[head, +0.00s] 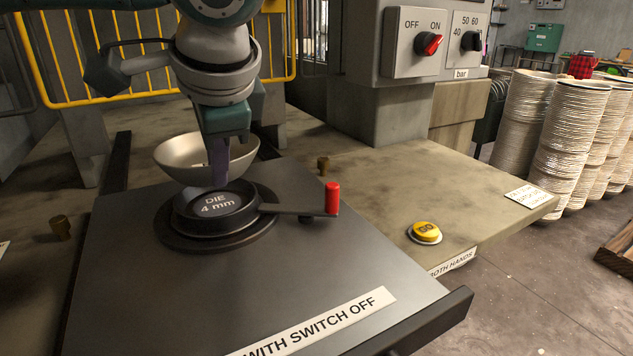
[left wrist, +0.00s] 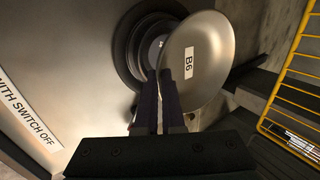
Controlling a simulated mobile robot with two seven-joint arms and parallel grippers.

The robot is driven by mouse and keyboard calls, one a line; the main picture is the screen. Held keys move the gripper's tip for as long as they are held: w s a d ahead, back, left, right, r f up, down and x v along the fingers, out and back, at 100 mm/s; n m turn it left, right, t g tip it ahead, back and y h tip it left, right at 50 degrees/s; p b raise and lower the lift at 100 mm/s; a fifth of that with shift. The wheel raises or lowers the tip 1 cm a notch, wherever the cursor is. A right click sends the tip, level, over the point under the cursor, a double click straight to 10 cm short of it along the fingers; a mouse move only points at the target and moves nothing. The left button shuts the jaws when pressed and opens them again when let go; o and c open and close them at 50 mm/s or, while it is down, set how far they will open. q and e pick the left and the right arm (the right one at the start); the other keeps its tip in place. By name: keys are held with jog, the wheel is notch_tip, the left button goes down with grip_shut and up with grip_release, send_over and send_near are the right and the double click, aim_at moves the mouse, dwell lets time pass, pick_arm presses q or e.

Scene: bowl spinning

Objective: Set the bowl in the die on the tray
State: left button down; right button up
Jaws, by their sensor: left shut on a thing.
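The metal bowl (head: 180,155) is behind and above the die in the head view, and it looks tilted. My left gripper (head: 219,180) is shut on its rim. In the left wrist view the bowl (left wrist: 212,50) shows a label reading B6, and the gripper fingers (left wrist: 160,85) meet its edge. The die (head: 190,220) is a dark round ring marked "DIE 4 mm", seated on the dark tray (head: 120,280). The bowl covers part of the die (left wrist: 125,45) in the left wrist view. My right gripper is not in view.
A red-handled lever (head: 332,198) stands at the die's right. A yellow button (head: 425,231) sits on the bench to the right. A control box with a red switch (head: 428,44) is behind. Stacks of bowls (head: 570,130) stand at far right. The tray's front is clear.

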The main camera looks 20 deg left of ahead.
pick_arm(q)
send_over(227, 232)
notch_tip(227, 232, down, 4)
jog(key=shift+d+f, duration=0.15)
jog(key=shift+f, duration=0.1)
jog(key=shift+f, duration=0.1)
jog(key=shift+f, duration=0.55)
jog(key=c, duration=1.2)
grip_release()
jog(key=shift+f+b, duration=0.1)
jog(key=shift+b, duration=0.2)
jog(key=shift+c, duration=0.2)
jog(key=shift+o, duration=1)
jog(key=shift+w+r, duration=0.1)
jog(key=shift+r, duration=0.25)
jog(key=p+v, duration=0.1)
jog(key=v, duration=1.1)
jog(key=shift+r+p, duration=0.35)
jog(key=shift+r, duration=0.1)
